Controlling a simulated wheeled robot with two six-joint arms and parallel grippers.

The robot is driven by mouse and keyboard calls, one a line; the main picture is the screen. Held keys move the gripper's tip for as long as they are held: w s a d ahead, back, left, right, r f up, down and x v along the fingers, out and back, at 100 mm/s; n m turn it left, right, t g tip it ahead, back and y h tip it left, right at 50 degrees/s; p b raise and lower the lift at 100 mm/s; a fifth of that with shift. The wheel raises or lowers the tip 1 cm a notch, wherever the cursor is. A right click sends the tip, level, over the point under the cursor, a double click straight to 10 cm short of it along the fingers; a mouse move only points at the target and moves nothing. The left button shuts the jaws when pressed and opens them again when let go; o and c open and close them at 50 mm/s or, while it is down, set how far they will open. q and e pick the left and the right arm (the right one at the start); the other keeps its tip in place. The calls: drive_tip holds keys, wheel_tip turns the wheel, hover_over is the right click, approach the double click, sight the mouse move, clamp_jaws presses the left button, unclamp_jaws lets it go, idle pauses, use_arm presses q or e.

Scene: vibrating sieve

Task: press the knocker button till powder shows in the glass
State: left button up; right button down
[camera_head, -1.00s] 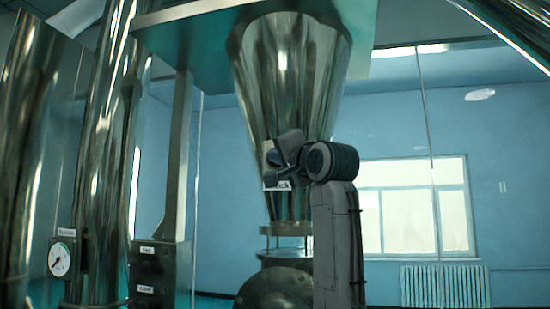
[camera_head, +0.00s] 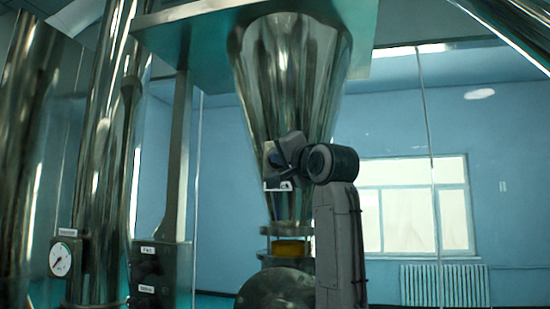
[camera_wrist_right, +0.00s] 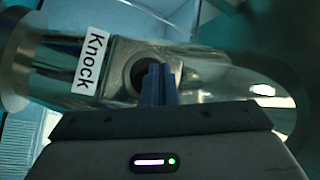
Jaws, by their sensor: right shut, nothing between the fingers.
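A shiny metal cone hopper (camera_head: 290,80) hangs in the middle of the head view. Below it is a short sight glass (camera_head: 291,248) with yellow-orange powder showing in it. My right gripper (camera_head: 272,158) is up against the front of the cone. In the right wrist view my right gripper's fingers (camera_wrist_right: 158,80) are shut with nothing between them. Their tips are at a dark round button (camera_wrist_right: 130,72) beside a white label reading "Knock" (camera_wrist_right: 89,61). The fingers cover part of the button, so I cannot tell how far it is pressed. My left gripper is out of view.
A pressure gauge (camera_head: 60,259) and a control box (camera_head: 158,270) with small labels stand at the lower left. Large metal pipes (camera_head: 100,160) rise on the left. A window (camera_head: 415,205) and radiator (camera_head: 445,286) are on the far wall, with open room at right.

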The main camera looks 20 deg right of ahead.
drive_tip(key=shift+s, duration=0.15)
drive_tip(key=shift+s+a+f+b, duration=0.25)
drive_tip(key=shift+s+a+b, duration=0.25)
drive_tip(key=shift+s+b, duration=0.15)
drive_tip(key=s+a, duration=0.1)
drive_tip(key=s+a+b, duration=0.1)
drive_tip(key=s, duration=0.1)
drive_tip(key=s+a+b, duration=0.1)
drive_tip(key=shift+s, duration=0.15)
idle(0.6)
drive_tip(key=shift+d, duration=0.1)
